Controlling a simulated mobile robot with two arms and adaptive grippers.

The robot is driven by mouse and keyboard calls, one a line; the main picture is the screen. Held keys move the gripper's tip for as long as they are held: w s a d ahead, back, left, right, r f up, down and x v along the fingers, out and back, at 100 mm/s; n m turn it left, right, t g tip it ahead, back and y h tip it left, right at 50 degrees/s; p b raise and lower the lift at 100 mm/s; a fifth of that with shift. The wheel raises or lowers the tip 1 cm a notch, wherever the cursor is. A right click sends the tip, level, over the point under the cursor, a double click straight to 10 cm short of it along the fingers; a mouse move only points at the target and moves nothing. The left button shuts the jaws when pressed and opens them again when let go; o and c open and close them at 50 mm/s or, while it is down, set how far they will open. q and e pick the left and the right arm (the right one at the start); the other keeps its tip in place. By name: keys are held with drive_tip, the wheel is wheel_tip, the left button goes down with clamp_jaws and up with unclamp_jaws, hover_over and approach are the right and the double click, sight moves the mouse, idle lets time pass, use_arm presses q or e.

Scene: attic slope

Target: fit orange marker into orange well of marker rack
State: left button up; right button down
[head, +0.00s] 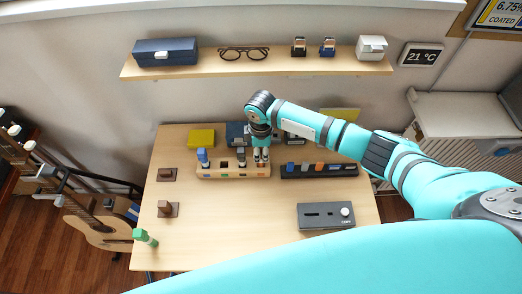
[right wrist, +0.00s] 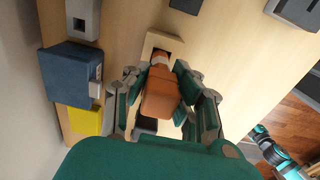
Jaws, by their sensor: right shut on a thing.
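The wooden marker rack (head: 233,172) stands on the table, with small coloured marks along its front. A blue marker (head: 202,158) and a grey marker (head: 241,156) stand in it. My right gripper (head: 261,158) points down over the rack's right end. In the right wrist view it is shut on the orange marker (right wrist: 160,92), with the rack (right wrist: 152,42) below. One dark well opening shows just beyond the marker. My left gripper is out of view.
A dark holder (head: 345,171) with several pieces stands close to the right of the rack. A grey box (head: 325,216) lies front right. A green marker-like object (head: 145,237) is at the front left corner. A yellow block (head: 201,137) lies behind. The table's front middle is clear.

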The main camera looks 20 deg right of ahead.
drive_tip(key=shift+f+b, duration=0.5)
drive_tip(key=shift+f, duration=0.4)
drive_tip(key=c, duration=1)
unclamp_jaws()
drive_tip(key=shift+c, duration=0.2)
drive_tip(key=shift+r, duration=0.3)
wheel_tip(320, 180, up, 12)
drive_tip(key=shift+f, duration=0.2)
